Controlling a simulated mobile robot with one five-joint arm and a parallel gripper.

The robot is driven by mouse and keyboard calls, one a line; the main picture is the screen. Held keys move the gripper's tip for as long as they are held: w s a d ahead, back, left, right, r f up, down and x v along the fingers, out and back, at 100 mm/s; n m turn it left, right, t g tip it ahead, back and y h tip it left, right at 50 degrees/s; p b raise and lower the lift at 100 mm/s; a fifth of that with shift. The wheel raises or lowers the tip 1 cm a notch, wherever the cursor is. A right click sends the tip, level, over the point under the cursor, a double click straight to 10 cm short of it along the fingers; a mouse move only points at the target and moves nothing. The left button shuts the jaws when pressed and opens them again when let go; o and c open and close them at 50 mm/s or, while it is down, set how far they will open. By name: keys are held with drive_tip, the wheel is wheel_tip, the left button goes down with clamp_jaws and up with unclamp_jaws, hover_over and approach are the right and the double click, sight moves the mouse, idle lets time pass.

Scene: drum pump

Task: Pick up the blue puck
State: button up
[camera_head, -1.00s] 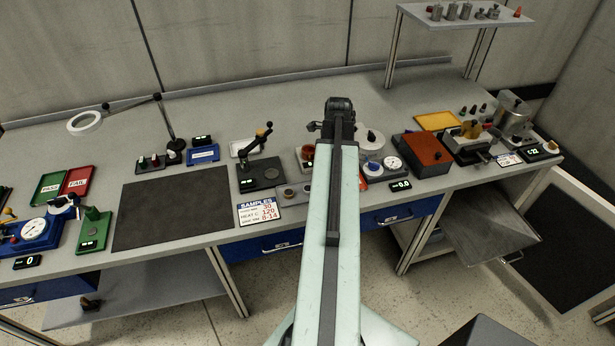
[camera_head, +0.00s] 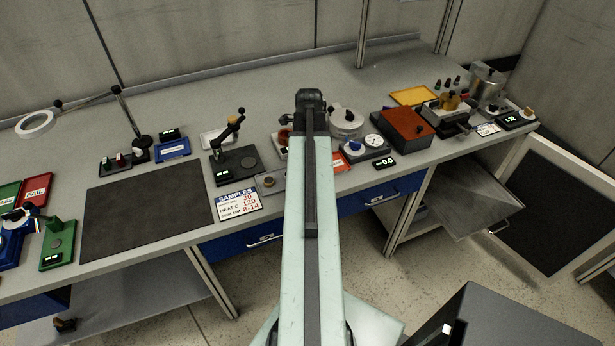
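I cannot clearly make out a separate blue puck. A small round blue piece (camera_head: 355,146) shows on the grey gauge unit (camera_head: 368,153), just right of my arm; it may be a knob or the puck. My pale green arm reaches over the middle of the bench, its dark end joint above the bench top. My gripper is hidden behind the arm, so its fingers and anything in them cannot be seen.
A red-brown box (camera_head: 403,130) and a clear round vessel (camera_head: 346,122) stand near the gauge unit. A black stand with a lever (camera_head: 232,160) is left of my arm. The dark mat (camera_head: 143,210) is bare.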

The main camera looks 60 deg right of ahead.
drive_tip(key=shift+f, duration=0.9)
drive_tip(key=shift+r, duration=0.2)
clamp_jaws()
drive_tip(key=shift+r, duration=0.1)
wheel_tip(320, 180, up, 13)
drive_tip(key=p, duration=1.3)
